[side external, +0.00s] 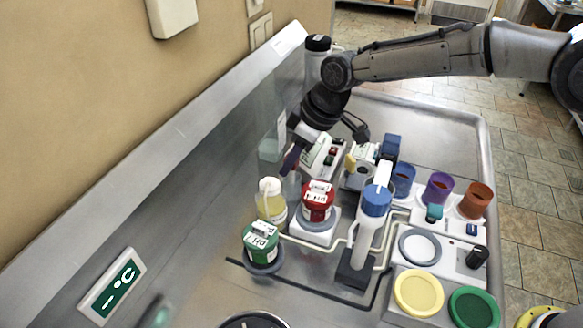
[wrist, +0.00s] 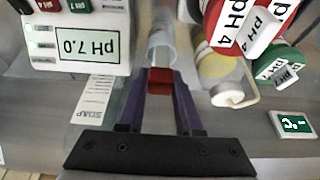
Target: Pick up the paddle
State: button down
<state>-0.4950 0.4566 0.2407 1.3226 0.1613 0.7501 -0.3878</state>
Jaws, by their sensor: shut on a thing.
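My gripper (wrist: 160,88) points down at the back of the bench, near the sloped metal splash wall. In the wrist view its two purple fingers are shut on a red block (wrist: 160,75) at the end of a clear tube-like piece (wrist: 161,45). The gripper also shows in the side view (side external: 289,164), where the held piece is small and partly hidden behind bottles. I cannot tell whether the held piece is the paddle, and no other thing in view is clearly one.
Beside the gripper stand a yellow wash bottle (side external: 271,207), a red-capped pH 4 bottle (side external: 318,202) and a green-capped pH bottle (side external: 261,243). A pH meter (wrist: 78,45) reading 7.0 is close by. A blue-topped white post (side external: 366,235) and coloured cups (side external: 437,188) stand to the right.

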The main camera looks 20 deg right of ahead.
jog(key=shift+r, duration=0.1)
jog(key=r, duration=0.9)
jog(key=shift+d+r, duration=0.35)
jog(key=shift+d, duration=0.05)
jog(key=s+d+r+m+t+h, duration=0.1)
jog(key=s+d+m, duration=0.25)
jog(key=d, duration=0.75)
jog(key=s+d+m+h, duration=0.1)
jog(key=s+d+m, duration=0.3)
jog(key=d, duration=0.6)
notch_tip(320, 180, down, 10)
jog(key=n, duration=0.1)
jog(key=shift+s+d, duration=0.15)
jog(key=shift+s, duration=0.25)
jog(key=shift+n, duration=0.25)
jog(key=shift+r, duration=0.1)
notch_tip(320, 180, up, 8)
